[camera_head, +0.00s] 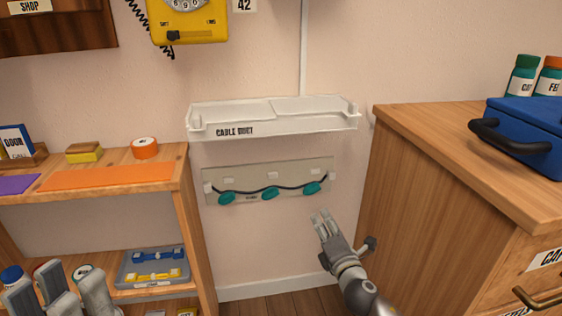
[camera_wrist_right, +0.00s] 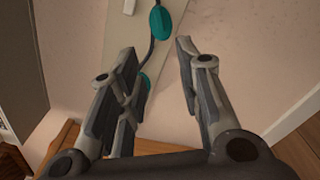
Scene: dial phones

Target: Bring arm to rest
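My right gripper (camera_head: 325,227) is in front of the wall, just below and right of the cable board. In the right wrist view its two fingers (camera_wrist_right: 157,62) stand apart with nothing between them but wall and board behind. My left gripper (camera_head: 58,278) is at the lower left, in front of the wooden shelf, partly cut off by the frame edge. Its fingers look spread, with no held object visible. The cable board (camera_head: 240,182) on the wall carries a dark cable with teal clips (camera_head: 270,192). It also shows in the right wrist view (camera_wrist_right: 118,35).
A white cable duct tray (camera_head: 270,118) juts from the wall above the board. A wooden shelf (camera_head: 165,172) stands left, with a grey tray (camera_head: 128,279) on its lower level. A wooden cabinet (camera_head: 420,190) with a blue case (camera_head: 530,125) stands right. A yellow phone (camera_head: 188,22) hangs above.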

